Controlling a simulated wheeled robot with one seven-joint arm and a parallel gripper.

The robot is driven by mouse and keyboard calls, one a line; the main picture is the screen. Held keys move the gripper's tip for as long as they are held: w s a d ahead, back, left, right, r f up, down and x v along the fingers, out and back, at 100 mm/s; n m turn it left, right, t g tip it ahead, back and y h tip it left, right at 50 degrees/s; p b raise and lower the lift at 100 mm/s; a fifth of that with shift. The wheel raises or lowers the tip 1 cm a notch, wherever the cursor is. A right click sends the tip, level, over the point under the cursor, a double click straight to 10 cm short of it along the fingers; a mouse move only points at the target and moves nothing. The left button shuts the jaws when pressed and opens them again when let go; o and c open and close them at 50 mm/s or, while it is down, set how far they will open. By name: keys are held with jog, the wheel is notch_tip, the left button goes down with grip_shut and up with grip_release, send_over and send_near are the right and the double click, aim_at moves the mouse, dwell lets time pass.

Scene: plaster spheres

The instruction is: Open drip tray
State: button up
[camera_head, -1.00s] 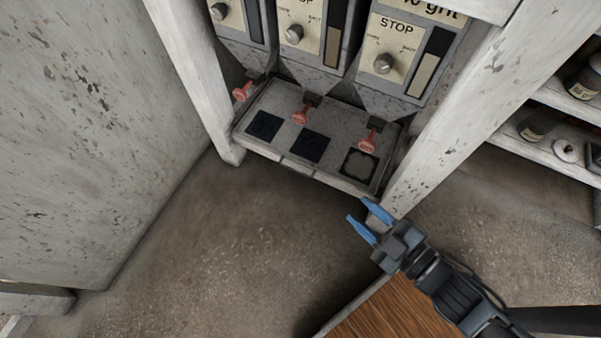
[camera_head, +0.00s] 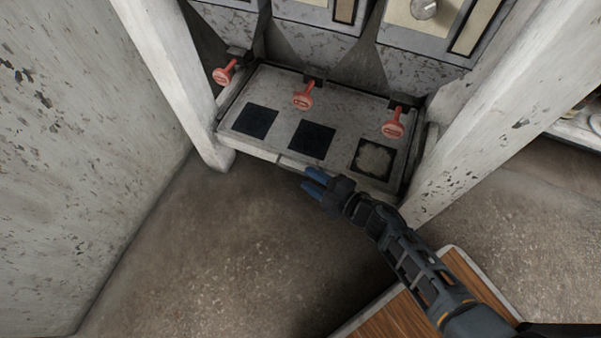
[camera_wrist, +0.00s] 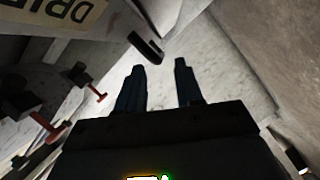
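The drip tray is the low, speckled grey unit (camera_head: 282,112) under the dispensers in the head view, with dark square patches on top. Its front edge faces my gripper and looks shut. In the wrist view a label reading "DRIP" (camera_wrist: 75,14) shows at the upper left, and a dark bar handle (camera_wrist: 146,48) stands out from the pale front. My gripper (camera_head: 312,182) is just in front of the tray's front edge. In the wrist view its blue-black fingers (camera_wrist: 157,78) are apart and empty, with the handle just beyond their tips, not between them.
Red knobs (camera_head: 302,97) stick out above the tray. White posts (camera_head: 180,80) flank it on the left and right. A wood-topped surface (camera_head: 400,318) lies at the bottom right, under my arm. The floor (camera_head: 225,240) in front of the tray is clear.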

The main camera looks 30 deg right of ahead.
jog(key=shift+b+x, duration=0.65)
jog(key=shift+x, duration=1.6)
grip_shut()
